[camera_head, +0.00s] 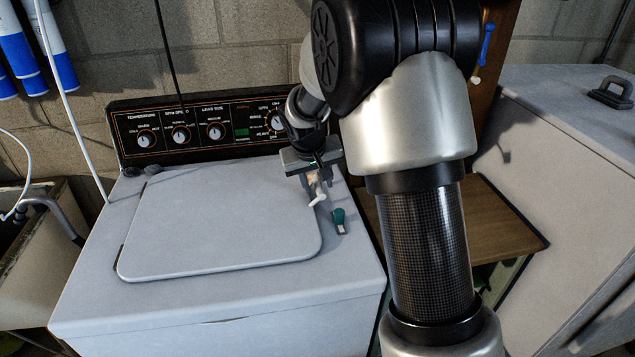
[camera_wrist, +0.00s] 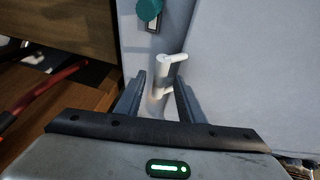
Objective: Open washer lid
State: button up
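The white washer (camera_head: 220,318) stands below its dark control panel. Its lid (camera_head: 215,225) lies flat and closed on top. My gripper (camera_head: 314,186) is over the lid's right edge, pointing down. A small white hook-shaped piece (camera_head: 318,194) shows at its fingertips. In the wrist view, my gripper (camera_wrist: 160,86) has its two fingers apart, with the white piece (camera_wrist: 168,66) standing between them. Gaps show beside it, and I see no clear grip. Its lower part is partly hidden by the gripper.
A teal-capped item (camera_head: 339,216) lies on the washer top right of the lid; it also shows in the wrist view (camera_wrist: 149,10). The control panel (camera_head: 200,128) rises behind. A wooden cabinet (camera_head: 503,222) and a grey chest (camera_head: 575,180) stand to the right.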

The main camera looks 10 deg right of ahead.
grip_shut()
